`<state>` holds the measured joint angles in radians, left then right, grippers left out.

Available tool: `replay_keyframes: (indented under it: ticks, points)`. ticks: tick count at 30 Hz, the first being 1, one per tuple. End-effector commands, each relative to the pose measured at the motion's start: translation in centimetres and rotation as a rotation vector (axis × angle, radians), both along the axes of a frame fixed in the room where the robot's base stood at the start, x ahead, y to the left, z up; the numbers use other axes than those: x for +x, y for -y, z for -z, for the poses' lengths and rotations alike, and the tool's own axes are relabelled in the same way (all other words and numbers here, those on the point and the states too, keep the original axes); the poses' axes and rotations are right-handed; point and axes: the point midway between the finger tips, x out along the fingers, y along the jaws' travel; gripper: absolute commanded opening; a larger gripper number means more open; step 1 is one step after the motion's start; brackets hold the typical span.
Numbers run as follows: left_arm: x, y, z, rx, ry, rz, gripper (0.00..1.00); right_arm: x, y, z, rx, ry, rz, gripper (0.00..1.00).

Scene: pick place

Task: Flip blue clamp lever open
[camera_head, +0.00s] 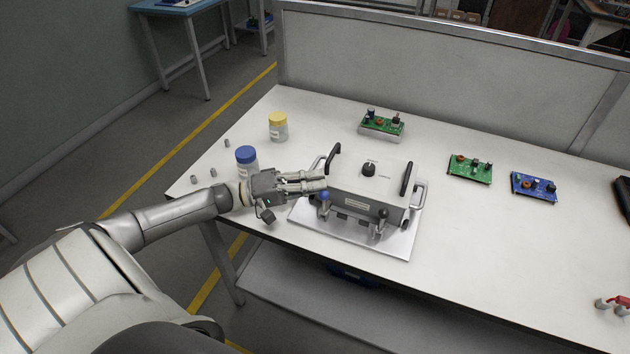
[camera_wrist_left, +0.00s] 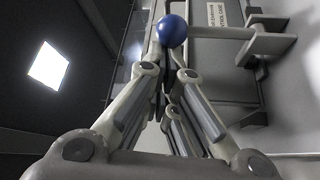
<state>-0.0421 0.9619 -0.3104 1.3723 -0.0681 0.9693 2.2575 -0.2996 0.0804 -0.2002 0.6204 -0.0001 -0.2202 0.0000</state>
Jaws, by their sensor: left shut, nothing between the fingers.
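The clamp lever with a blue ball knob (camera_head: 325,196) stands at the front left of a grey box fixture (camera_head: 358,203), which sits on a metal base plate (camera_head: 395,243). A second clamp (camera_head: 382,214) with a dark knob stands at the fixture's front right. My left gripper (camera_head: 325,181) is shut and empty, with its fingertips close beside the blue knob at the fixture's left side. In the left wrist view the blue knob (camera_wrist_left: 172,31) appears just beyond the fingertips (camera_wrist_left: 165,62); whether they touch cannot be told. My right gripper is not in view.
A blue-lidded jar (camera_head: 246,156) stands close behind my left gripper, and a yellow-lidded jar (camera_head: 278,127) farther back. Green circuit boards (camera_head: 381,124) (camera_head: 470,168) and a blue board (camera_head: 534,186) lie at the back and right. The table's front right is mostly clear.

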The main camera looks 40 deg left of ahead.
Motion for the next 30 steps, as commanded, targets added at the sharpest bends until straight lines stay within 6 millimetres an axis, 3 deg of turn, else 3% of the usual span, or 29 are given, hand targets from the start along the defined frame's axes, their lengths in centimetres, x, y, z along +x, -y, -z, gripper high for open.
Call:
replay_keyframes:
  ticks: [8, 17, 30]
  points:
    - [-0.7, 0.2, 0.0, 0.018, 0.082, 0.0, 0.0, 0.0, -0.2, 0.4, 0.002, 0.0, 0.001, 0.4]
    - [-2.4, 0.6, -0.2, 0.071, 0.297, 0.001, 0.0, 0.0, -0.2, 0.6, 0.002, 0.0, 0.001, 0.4]
    - [-5.4, 1.3, 0.4, 0.07, 0.288, 0.001, 0.0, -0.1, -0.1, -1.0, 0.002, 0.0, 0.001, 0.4]
